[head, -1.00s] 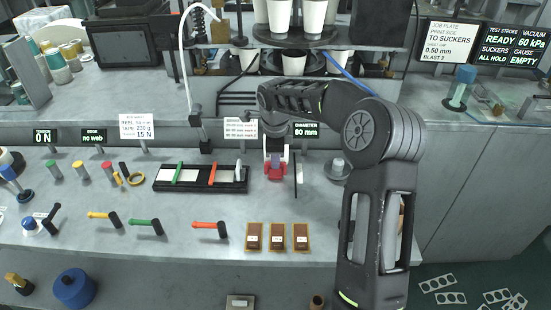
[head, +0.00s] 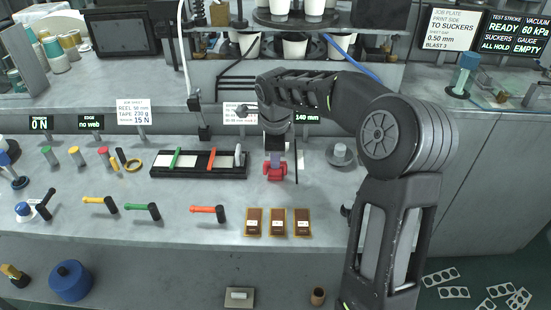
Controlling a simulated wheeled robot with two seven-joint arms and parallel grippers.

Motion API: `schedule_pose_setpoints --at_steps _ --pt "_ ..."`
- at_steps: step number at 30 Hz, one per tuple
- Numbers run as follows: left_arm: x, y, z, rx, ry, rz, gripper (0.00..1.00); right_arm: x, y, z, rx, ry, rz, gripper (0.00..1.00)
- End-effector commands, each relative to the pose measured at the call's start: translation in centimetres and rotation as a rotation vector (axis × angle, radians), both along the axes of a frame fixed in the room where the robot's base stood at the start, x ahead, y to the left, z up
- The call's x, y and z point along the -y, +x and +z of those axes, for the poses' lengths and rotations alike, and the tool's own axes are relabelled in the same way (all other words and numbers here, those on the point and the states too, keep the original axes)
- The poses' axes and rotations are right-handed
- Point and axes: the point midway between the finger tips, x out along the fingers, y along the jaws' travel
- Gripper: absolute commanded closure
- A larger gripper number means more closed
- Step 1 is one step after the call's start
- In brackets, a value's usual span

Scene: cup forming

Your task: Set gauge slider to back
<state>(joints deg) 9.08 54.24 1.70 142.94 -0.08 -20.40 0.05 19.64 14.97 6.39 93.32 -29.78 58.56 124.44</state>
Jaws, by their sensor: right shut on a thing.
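My right gripper (head: 275,158) comes down from above at the middle of the bench, on the end of my dark arm. It is shut on a red block, which I take to be the gauge slider (head: 275,172). A thin dark upright line (head: 297,165), perhaps the gauge scale, runs just right of the slider. The gauge display (head: 307,117) behind it reads 140 mm and is partly covered by my arm. The slider's track is mostly hidden by the gripper. My left gripper is out of view.
A black tray (head: 158,171) with green and red bars lies left of the slider. A round metal piece (head: 341,155) stands to the right. Brown blocks (head: 278,234) and coloured-handled tools (head: 205,210) lie in front. Cups stand on a carousel (head: 290,22) behind.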

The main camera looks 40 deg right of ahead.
Motion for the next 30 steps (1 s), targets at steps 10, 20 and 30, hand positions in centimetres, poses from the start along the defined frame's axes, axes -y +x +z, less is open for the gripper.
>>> schedule_pose_setpoints --at_steps 10,20,30 --pt "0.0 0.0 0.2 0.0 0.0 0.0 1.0 -0.3 -0.2 -0.2 -0.012 0.007 0.001 0.76" --pt "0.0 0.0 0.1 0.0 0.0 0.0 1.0 -0.2 -0.2 -0.1 -0.009 0.004 0.001 0.67" --pt "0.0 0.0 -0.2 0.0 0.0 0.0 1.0 -0.5 -0.6 3.0 -0.005 0.003 0.001 0.67"
